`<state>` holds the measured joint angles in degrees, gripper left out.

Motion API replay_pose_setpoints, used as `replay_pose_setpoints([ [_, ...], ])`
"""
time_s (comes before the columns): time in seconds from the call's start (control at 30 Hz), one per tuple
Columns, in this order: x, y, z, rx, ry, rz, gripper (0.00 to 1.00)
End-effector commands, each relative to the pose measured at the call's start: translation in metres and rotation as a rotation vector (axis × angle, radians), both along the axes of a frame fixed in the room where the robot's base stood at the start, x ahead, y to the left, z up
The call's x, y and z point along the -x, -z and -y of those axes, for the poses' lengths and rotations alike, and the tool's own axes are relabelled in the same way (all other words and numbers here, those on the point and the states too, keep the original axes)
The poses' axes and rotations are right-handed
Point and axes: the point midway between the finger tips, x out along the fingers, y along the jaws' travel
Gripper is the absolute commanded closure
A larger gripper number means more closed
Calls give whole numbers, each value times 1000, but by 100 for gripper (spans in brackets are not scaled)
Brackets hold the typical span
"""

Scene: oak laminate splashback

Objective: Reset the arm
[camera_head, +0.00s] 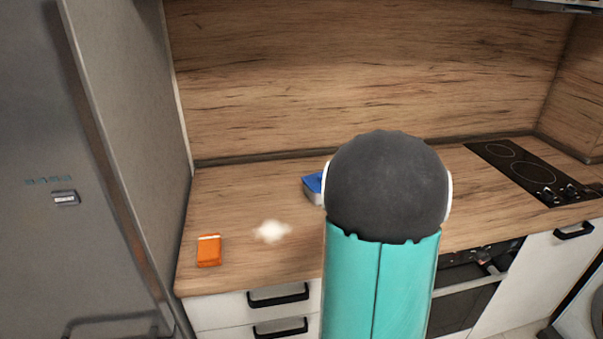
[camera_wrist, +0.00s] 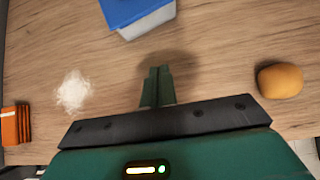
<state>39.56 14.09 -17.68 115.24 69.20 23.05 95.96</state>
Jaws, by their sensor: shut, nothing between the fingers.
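My gripper (camera_wrist: 157,86) shows in the wrist view with its two fingers together and nothing between them. It points down over the wooden counter (camera_head: 235,195), and its shadow falls on the wood just beyond the fingertips. In the head view my arm's dark joint and teal link hide the gripper and part of the counter.
A blue and grey box (camera_wrist: 135,15) lies beyond the fingers, partly hidden in the head view. A white powdery patch (camera_head: 271,231) and an orange packet (camera_head: 209,250) lie left. A rounded orange-brown item (camera_wrist: 280,80) is right. A fridge (camera_head: 50,150) stands left; a hob (camera_head: 530,170) is far right.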

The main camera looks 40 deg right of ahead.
Motion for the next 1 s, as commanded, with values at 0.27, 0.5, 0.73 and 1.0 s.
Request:
replay_pose_setpoints([
  [0.27, -2, -3, -6, 10, -23, -4, 100],
  [0.5, -36, -41, -102, 218, -479, -88, 100],
  [0.73, -38, -83, -257, 654, -1235, -209, 100],
  [1.0, 29, -102, -398, 1315, -2093, -338, 100],
])
